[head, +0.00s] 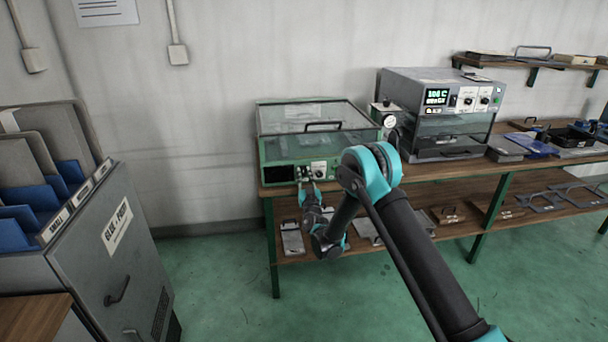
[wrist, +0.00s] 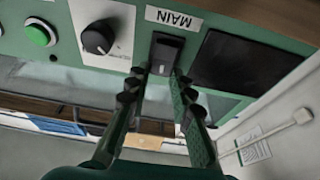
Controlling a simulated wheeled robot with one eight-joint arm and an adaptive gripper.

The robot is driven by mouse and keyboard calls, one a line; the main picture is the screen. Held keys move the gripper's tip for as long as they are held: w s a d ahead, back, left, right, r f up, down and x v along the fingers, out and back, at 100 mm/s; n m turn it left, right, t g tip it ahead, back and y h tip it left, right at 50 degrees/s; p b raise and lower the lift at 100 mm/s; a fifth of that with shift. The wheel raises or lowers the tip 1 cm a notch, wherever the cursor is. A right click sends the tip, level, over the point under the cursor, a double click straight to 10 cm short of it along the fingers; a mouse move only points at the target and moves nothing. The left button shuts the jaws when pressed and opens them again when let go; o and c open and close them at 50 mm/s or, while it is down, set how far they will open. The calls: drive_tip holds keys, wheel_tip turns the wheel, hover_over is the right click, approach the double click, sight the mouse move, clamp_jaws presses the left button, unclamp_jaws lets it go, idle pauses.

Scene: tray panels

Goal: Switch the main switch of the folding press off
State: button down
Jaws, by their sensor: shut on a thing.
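The folding press (head: 350,165) is a green box with a clear lid, on the left end of the wooden bench. Its main switch (wrist: 167,50) is a black rocker beside an upside-down MAIN label (wrist: 174,18) in the wrist view. My gripper (wrist: 160,75) has its fingertips on both sides of the switch, shut on it. In the head view my gripper (head: 304,180) is at the front panel of the press, hiding the switch. I cannot tell which way the switch is set.
A black knob (wrist: 98,38) and a green button (wrist: 40,33) are on the same panel. A grey machine with a lit display (head: 436,97) stands to the right on the bench. A grey cabinet (head: 90,240) stands at the left. Green floor is clear between.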

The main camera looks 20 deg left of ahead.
drive_tip(key=shift+d, duration=0.1)
idle(0.3)
drive_tip(key=c, duration=1.3)
unclamp_jaws()
wheel_tip(320, 180, up, 10)
drive_tip(key=shift+f, duration=0.1)
